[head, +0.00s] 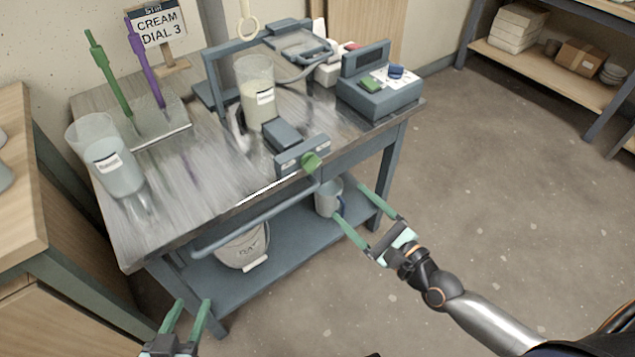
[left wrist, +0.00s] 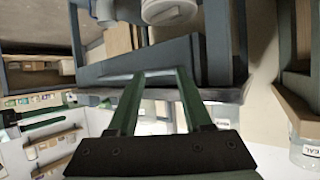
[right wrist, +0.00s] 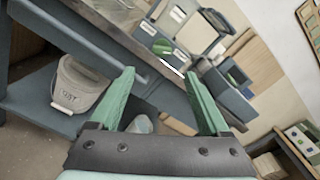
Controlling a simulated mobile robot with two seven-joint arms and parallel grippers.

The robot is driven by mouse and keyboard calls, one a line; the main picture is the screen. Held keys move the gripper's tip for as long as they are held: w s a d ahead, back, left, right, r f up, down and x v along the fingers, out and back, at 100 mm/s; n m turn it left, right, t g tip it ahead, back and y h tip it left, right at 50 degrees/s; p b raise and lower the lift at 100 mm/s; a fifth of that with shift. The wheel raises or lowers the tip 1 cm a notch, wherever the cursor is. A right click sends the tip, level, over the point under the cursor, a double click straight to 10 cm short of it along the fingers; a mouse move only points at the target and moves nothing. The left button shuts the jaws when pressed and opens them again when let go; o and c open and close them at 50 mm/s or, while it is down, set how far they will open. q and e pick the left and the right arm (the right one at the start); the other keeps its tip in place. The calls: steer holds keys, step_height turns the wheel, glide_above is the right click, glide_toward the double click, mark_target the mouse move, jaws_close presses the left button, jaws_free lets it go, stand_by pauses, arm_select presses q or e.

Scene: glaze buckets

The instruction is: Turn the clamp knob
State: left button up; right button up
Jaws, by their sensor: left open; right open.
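The green clamp knob (head: 311,161) sits on the front of a grey-blue clamp (head: 290,152) at the front edge of the metal-topped table (head: 200,185). In the head view, my right gripper (head: 347,200) is open and empty, below and to the right of the knob and apart from it. Its spread green fingers also show in the right wrist view (right wrist: 158,73). My left gripper (head: 194,301) is open and empty at the bottom left of the head view, in front of the table. It also shows in the left wrist view (left wrist: 161,72).
A pitcher (head: 257,90) stands behind the clamp; another pitcher (head: 108,160) stands at the table's left. A switch box (head: 375,100) is at the right end. A rail (head: 255,222) runs along the front. The right floor is clear.

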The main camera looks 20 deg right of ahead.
mark_target(316, 168)
steer(key=shift+m, duration=0.3)
steer(key=x, duration=1.1)
steer(key=shift+w+d+r, duration=0.1)
steer(key=shift+d, duration=0.05)
arm_select(q)
steer(key=shift+t, duration=0.9)
steer(key=shift+w+r+b, duration=0.1)
steer(key=shift+w+r, duration=0.25)
steer(key=shift+r, duration=0.3)
steer(key=shift+w+r+b, duration=0.1)
steer(key=shift+w+r, duration=0.2)
steer(key=shift+r, duration=0.3)
steer(key=shift+w+r+b, duration=0.1)
steer(key=shift+w+r, duration=0.25)
steer(key=shift+r, duration=0.3)
arm_select(e)
steer(key=shift+x, duration=0.8)
jaws_close()
